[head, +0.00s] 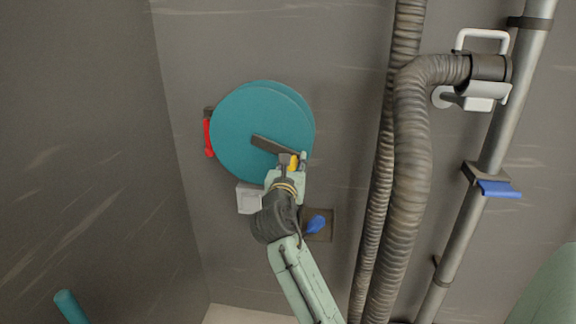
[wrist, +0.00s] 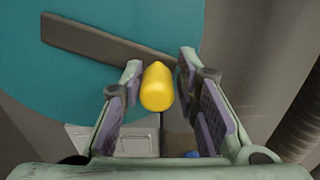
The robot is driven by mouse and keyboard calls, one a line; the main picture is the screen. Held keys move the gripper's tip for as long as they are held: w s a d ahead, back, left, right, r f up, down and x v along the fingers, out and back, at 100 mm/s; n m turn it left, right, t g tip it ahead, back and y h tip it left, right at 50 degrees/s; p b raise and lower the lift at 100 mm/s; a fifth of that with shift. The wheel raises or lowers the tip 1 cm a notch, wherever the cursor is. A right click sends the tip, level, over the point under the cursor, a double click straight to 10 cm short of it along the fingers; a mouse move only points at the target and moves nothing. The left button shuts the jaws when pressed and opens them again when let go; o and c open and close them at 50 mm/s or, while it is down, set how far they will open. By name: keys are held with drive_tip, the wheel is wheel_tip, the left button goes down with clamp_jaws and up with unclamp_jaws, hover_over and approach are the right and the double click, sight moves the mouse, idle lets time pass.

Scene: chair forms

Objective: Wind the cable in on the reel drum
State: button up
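The reel drum (head: 236,125) is a large teal disc on the grey wall, left of centre in the head view. A dark crank arm (head: 268,144) runs across its face towards the lower right; it also crosses the wrist view (wrist: 100,43). A yellow knob (wrist: 157,90) stands at the crank's outer end. My gripper (wrist: 160,72) is open around the knob, one finger on each side. A gap shows on the right; the left finger is very close, and contact there is unclear. I cannot make out any cable on the drum.
A red handle (head: 209,138) is at the drum's left edge. A pale box (head: 249,198) and a blue lever (head: 315,225) sit below it. Ribbed hoses (head: 411,170) and a metal pipe (head: 461,225) with a blue valve handle (head: 498,189) run on the right.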

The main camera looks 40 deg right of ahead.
drive_tip(key=r+p, duration=0.1)
drive_tip(key=r, duration=0.1)
drive_tip(key=r+p, duration=0.2)
drive_tip(key=shift+s+d+r, duration=0.2)
drive_tip(key=shift+r, duration=0.15)
drive_tip(key=shift+f, duration=0.1)
drive_tip(key=shift+o, duration=0.3)
drive_tip(key=o, duration=0.7)
drive_tip(key=shift+s+a, duration=0.1)
drive_tip(key=shift+b+v, duration=1.2)
drive_tip(key=shift+v, duration=3.7)
